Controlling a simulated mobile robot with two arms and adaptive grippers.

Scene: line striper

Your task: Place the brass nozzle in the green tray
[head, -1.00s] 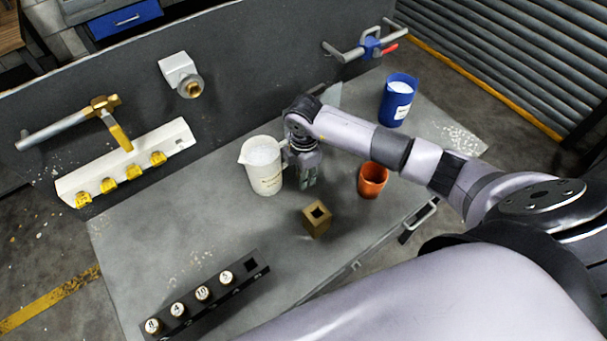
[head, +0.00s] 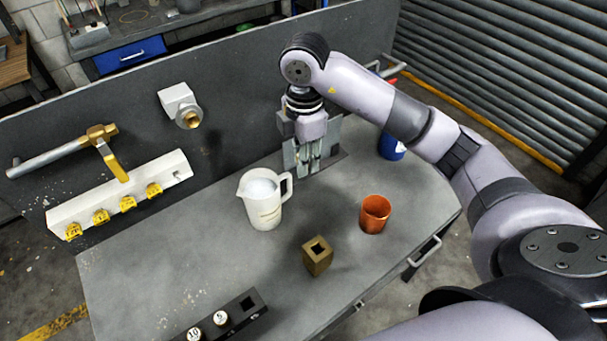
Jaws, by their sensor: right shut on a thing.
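My right gripper (head: 309,158) hangs fingers-down above the back of the grey bench, right of the white jug and in front of a pale grey plate. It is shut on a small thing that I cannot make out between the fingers. No brass nozzle can be clearly identified. A brass-coloured fitting (head: 190,119) sits in the white wall fixture; I cannot tell whether it is a nozzle. No green tray shows. My left gripper is not in view.
On the bench (head: 150,270) stand a white jug (head: 262,207), an orange cup (head: 375,213), a brown block with a square hole (head: 317,258) and a black rack (head: 250,300) with numbered caps. A blue container (head: 391,148) is partly behind my arm. The bench's left part is clear.

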